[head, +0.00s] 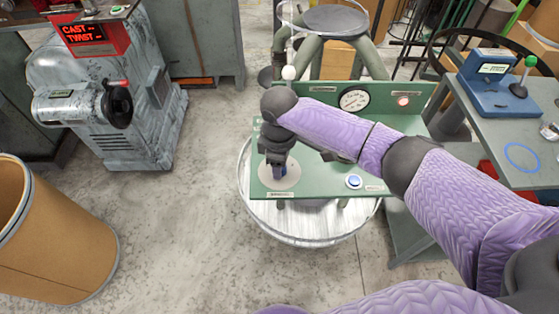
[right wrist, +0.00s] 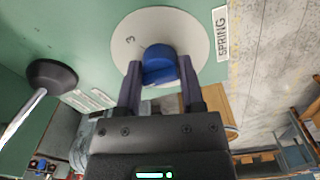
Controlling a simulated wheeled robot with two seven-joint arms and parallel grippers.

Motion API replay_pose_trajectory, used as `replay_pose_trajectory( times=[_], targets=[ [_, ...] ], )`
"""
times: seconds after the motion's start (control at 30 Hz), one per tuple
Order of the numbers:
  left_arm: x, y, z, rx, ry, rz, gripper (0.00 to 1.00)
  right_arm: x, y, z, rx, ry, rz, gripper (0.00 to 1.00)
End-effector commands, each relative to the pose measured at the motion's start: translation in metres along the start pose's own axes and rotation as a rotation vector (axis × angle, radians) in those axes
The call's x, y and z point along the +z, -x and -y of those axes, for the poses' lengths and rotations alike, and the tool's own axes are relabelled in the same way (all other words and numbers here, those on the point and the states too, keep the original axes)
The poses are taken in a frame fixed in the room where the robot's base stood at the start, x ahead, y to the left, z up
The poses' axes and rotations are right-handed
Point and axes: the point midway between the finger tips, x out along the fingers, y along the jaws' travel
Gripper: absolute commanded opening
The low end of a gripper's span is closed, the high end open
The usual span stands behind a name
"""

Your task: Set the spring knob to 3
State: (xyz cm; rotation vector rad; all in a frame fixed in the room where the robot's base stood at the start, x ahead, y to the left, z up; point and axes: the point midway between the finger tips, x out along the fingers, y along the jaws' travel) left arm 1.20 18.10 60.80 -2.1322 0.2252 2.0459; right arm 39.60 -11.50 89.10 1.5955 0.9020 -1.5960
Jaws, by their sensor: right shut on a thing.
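The blue spring knob (right wrist: 159,62) sits on a round pale dial (right wrist: 199,40) on the green panel, beside a label reading SPRING (right wrist: 221,33). A figure 3 shows on the dial, up and left of the knob in the right wrist view. My right gripper (right wrist: 160,70) is shut on the knob, one finger on each side. In the head view my right gripper (head: 276,162) points down over the dial (head: 291,177) and hides most of the knob. I cannot tell which figure the knob points to. My left gripper is not in view.
The green console (head: 320,179) also carries a round gauge (head: 354,99), a lit button (head: 403,101) and a blue button (head: 354,181). A black lever base (right wrist: 51,75) stands near the dial. A grey machine (head: 150,90) and a brown drum (head: 60,240) stand left.

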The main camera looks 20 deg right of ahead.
Motion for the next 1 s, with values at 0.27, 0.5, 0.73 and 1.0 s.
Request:
replay_pose_trajectory(
  times=[0.27,0.5,0.73,1.0],
  targets=[
    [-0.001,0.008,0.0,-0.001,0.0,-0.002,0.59,0.0,0.002,0.0,0.001,-0.046,0.0,0.0],
    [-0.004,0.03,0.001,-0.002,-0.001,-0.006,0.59,0.0,0.005,0.001,-0.002,-0.205,0.0,0.0],
    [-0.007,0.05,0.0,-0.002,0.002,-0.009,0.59,0.0,0.004,0.001,-0.003,-0.42,0.001,0.0],
    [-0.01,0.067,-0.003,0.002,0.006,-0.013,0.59,-0.001,0.003,0.001,-0.003,-0.672,0.0,0.0]
  ],
)
